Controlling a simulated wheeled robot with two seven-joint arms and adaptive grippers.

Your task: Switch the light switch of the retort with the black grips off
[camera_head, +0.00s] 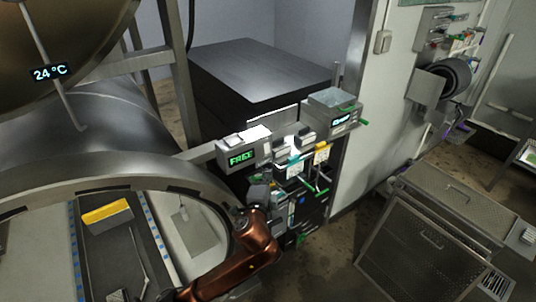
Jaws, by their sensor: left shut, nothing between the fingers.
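The retort (95,115) is a large steel cylinder on the left with a round open mouth. A grey control box (243,148) with a green "FREE" display is mounted beside the mouth, with pale rocker-like parts on its top. I cannot tell for sure which part is the light switch or how it is set. My copper-coloured left arm rises from the bottom, and my left gripper (260,191) is shut and empty, just below the "FREE" box. A gap between the gripper and the box seems to show. My right gripper is out of view. Black grips cannot be made out.
A second grey box (331,111) with a lit display and green handles stands to the right. Below it are coloured valves and tags. A yellow block (106,214) lies inside the retort mouth. A mesh metal cart (430,240) stands at the lower right.

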